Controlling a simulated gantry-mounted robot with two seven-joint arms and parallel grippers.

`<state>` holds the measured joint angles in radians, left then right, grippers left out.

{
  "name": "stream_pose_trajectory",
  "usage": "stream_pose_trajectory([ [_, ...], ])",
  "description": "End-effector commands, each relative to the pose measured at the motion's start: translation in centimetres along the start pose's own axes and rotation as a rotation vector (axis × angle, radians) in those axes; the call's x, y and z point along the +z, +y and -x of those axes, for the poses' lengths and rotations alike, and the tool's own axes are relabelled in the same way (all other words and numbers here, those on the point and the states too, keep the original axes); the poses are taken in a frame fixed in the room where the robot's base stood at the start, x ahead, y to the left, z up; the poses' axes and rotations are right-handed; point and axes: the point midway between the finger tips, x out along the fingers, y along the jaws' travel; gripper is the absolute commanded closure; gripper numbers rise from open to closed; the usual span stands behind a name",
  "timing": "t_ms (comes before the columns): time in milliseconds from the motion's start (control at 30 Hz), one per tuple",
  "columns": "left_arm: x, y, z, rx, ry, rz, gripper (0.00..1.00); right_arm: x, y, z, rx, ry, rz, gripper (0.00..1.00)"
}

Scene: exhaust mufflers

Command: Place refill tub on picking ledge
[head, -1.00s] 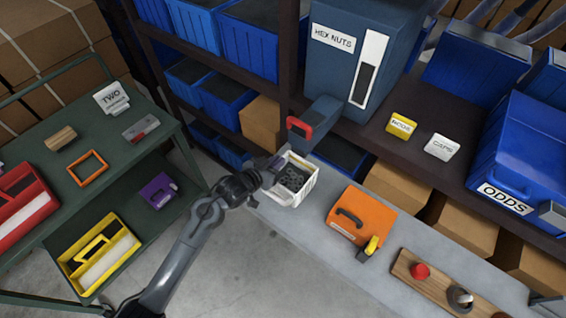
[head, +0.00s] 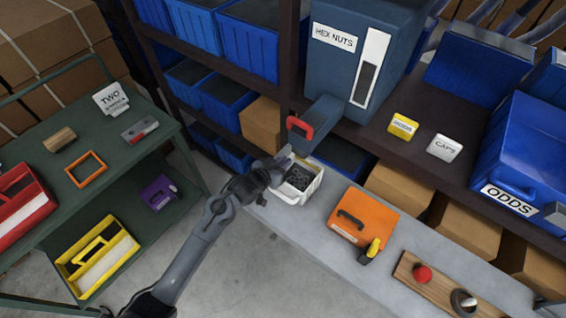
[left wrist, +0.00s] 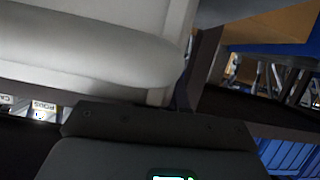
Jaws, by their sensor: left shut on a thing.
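The refill tub (head: 289,197) is a white open tub with dark nuts inside. In the head view it is at the left end of the grey ledge (head: 322,243), below the red-lipped chute of the hex nuts dispenser (head: 338,70). I cannot tell whether its base touches the ledge. My left gripper (head: 279,166) is shut on the tub's left side. In the left wrist view the tub's pale wall (left wrist: 90,50) fills the upper left, close to the gripper. My right gripper is not in view.
An orange box (head: 361,214) with a black handle sits on the ledge, right of the tub. A wooden board (head: 437,289) with knobs lies further right. Blue bins stand on the dark shelving behind. A green cart (head: 110,160) with trays stands left.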

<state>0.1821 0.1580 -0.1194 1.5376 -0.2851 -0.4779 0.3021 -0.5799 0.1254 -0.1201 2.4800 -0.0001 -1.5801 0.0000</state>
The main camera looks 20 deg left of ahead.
Motion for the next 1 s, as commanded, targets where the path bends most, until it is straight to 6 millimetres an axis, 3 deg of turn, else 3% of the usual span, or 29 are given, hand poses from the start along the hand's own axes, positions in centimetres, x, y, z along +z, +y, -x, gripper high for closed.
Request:
stream_pose_trajectory([
  [133,0.2,0.0,-0.1,0.0,0.001,0.001,1.0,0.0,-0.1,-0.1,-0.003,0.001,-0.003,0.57],
  [167,0.2,0.0,-0.1,0.0,0.0,0.0,0.86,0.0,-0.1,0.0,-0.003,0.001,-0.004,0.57],
  [300,0.2,0.0,-0.1,0.0,0.0,0.0,0.65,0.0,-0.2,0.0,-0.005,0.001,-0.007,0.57],
  [700,-0.1,0.0,0.3,0.0,0.0,0.0,0.65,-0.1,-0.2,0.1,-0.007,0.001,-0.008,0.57],
  [1000,-0.1,0.0,4.7,-0.001,-0.001,-0.002,0.65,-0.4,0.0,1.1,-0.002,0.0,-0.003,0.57],
])
